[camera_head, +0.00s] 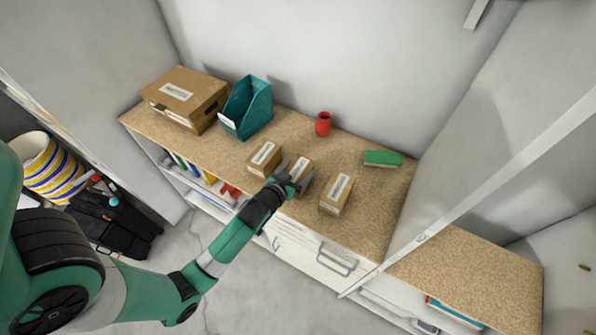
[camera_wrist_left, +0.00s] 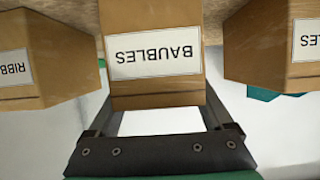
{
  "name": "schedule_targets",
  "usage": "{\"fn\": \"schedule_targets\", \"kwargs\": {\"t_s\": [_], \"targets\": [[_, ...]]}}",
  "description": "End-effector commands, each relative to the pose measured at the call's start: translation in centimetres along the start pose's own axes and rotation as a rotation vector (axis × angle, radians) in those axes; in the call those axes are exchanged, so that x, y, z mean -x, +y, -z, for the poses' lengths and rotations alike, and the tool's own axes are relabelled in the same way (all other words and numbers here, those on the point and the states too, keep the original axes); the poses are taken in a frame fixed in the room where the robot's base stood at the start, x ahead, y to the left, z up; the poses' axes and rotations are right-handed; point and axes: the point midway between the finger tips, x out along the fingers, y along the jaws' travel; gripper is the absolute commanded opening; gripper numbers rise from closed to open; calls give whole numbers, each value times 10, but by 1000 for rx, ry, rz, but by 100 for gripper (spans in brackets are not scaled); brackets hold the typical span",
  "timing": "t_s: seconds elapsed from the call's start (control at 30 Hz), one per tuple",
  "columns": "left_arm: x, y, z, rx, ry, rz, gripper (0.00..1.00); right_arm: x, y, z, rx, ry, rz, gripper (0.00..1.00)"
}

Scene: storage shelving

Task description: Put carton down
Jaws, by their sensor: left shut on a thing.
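My left gripper (camera_head: 291,184) is shut on a small brown carton (camera_head: 301,166) at the front edge of the cork-coloured worktop. In the left wrist view this carton (camera_wrist_left: 153,50) has a white label reading BAUBLES, upside down, and sits between the two fingers (camera_wrist_left: 160,118). It is between two similar cartons, with gaps on both sides. I cannot tell whether its base touches the worktop. My right gripper is in neither view.
A labelled carton (camera_head: 264,158) stands to the left and another (camera_head: 337,194) to the right. Behind are a large box (camera_head: 186,98), a teal file holder (camera_head: 247,107), a red vase (camera_head: 323,124) and a green block (camera_head: 382,158). The worktop between vase and cartons is clear.

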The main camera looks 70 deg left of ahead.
Motion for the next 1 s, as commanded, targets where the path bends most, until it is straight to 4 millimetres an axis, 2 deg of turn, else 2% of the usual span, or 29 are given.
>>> {"fn": "schedule_targets", "kwargs": {"t_s": [0.33,0.37,0.4,0.43,0.67,0.77,0.87,1.0], "targets": [[-2,0,-5,0,2,0,24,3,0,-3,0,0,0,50],[-1,0,-3,0,1,0,90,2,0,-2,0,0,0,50],[-1,0,-3,0,1,0,97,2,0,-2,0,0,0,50],[-1,0,-3,0,1,0,100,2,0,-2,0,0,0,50],[-1,0,-2,0,1,0,100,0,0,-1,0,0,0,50],[5,0,-1,-1,1,-1,100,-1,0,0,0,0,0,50],[22,1,-1,-1,1,-1,100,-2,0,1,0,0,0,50],[57,1,-1,-1,1,-2,100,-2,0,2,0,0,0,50]]}}
